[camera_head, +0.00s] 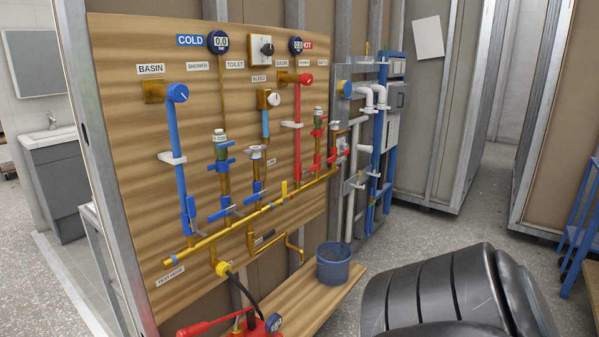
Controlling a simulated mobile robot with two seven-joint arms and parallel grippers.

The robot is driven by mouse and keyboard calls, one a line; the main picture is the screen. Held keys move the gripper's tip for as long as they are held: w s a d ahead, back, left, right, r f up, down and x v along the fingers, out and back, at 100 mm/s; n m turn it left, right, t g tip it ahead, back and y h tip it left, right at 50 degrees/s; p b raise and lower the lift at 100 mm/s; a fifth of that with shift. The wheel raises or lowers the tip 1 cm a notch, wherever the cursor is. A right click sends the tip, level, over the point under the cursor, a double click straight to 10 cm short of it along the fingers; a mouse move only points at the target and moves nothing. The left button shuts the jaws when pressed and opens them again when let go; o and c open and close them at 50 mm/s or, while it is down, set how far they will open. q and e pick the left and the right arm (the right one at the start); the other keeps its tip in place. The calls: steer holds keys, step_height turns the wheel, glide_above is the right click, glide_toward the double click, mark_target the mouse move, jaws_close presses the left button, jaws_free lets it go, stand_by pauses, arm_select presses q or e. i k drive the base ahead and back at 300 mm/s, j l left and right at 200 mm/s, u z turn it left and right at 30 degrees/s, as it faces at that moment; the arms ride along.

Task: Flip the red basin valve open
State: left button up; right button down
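The hot-side basin line is a red pipe (297,108) running down the wooden panel (210,120) from the right-hand BASIN label (282,63). Its lower end, with what looks like the red basin valve (297,172), meets the brass manifold (245,218). The valve is small here, and I cannot tell its lever's position. More red valve fittings (317,160) stand just to its right. Neither gripper shows in this view.
Blue valves (188,213) and a yellow lever (284,189) sit along the manifold. A blue bucket (333,263) stands on a wooden shelf (300,300) below. A red pump with a gauge (273,322) is at the bottom. A dark segmented body fills the lower right.

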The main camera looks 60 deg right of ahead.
mark_target(316, 167)
steer(key=z, duration=1.25)
steer(key=i+l+z, duration=0.15)
steer(key=l+z, duration=0.15)
steer(key=i+l+z, duration=0.3)
steer(key=i+l, duration=0.8)
steer(key=i+l+u, duration=0.1)
steer(key=i+l, duration=1.45)
steer(key=l, duration=0.15)
